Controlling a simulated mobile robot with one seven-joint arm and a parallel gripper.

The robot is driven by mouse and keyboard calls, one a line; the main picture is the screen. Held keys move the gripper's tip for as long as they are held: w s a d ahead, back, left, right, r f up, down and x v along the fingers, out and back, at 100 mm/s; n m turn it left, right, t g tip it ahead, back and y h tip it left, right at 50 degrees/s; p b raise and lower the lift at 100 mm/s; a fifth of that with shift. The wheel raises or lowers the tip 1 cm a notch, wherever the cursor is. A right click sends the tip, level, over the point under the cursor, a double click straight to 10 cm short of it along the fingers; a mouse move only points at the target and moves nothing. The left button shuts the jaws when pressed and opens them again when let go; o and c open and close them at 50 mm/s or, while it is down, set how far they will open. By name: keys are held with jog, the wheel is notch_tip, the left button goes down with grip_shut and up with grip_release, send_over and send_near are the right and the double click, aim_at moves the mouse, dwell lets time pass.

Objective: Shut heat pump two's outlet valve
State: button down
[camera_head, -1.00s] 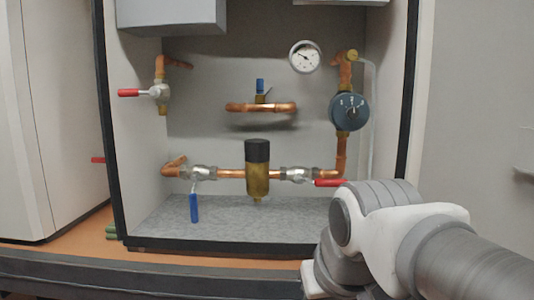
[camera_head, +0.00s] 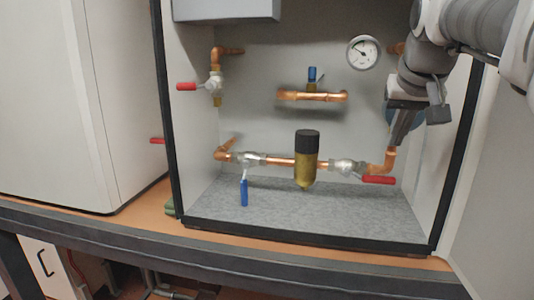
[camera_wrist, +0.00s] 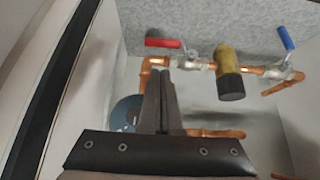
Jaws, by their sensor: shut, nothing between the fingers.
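An open cabinet (camera_head: 320,214) holds copper pipes and several lever valves; no label shows which is the outlet valve. The lower right valve (camera_head: 346,166) has a red lever (camera_head: 378,180) lying level to the right, along its pipe; it also shows in the wrist view (camera_wrist: 162,43). The lower left valve (camera_head: 250,159) has a blue lever (camera_head: 244,192) hanging down, across its pipe. An upper left valve (camera_head: 215,84) has a red lever (camera_head: 187,87) pointing left. A blue lever (camera_head: 312,74) stands up on the middle pipe. My gripper (camera_head: 393,143) is shut and empty, above the lower right red lever, apart from it.
A brass filter with a black cap (camera_head: 306,160) sits between the lower valves. A round gauge (camera_head: 364,52) is at upper right. A blue dial (camera_wrist: 125,112) is partly hidden by my arm. A closed white cabinet (camera_head: 75,110) stands left. The grey cabinet floor is clear.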

send_near(369, 178)
jog(key=w+d+f, duration=0.4)
jog(key=shift+w+f, duration=0.15)
jog(key=shift+f, duration=0.2)
dwell(0.6)
jog(key=shift+d+f, duration=0.15)
